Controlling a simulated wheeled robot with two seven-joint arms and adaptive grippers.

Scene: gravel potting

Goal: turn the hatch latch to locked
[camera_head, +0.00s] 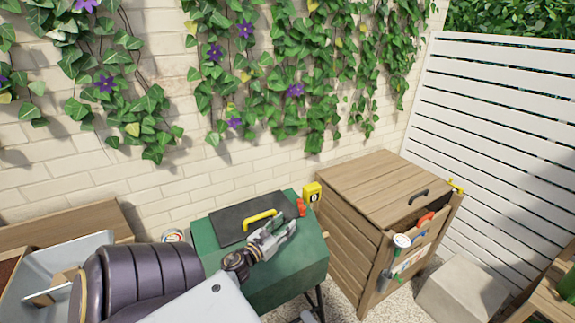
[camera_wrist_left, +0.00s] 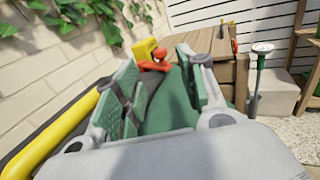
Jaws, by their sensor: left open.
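The hatch (camera_head: 235,218) is a dark flat panel with a yellow handle (camera_head: 259,219), lying on top of a green box (camera_head: 290,270). The red-orange latch (camera_head: 301,207) is at the hatch's right end, beside a yellow tag (camera_head: 312,192). My left gripper (camera_head: 284,232) is over the green box, just in front of the latch and apart from it. In the left wrist view the gripper (camera_wrist_left: 160,78) is open and empty, with the latch (camera_wrist_left: 155,66) beyond its fingertips. The latch is partly hidden there, and its exact setting cannot be told. My right gripper does not show.
A wooden cabinet (camera_head: 350,215) with tools on its front stands right of the green box. An ivy-covered brick wall (camera_head: 250,165) rises behind. A grey tray (camera_head: 75,257) is at the left, and a pale stone block (camera_head: 462,290) at the right.

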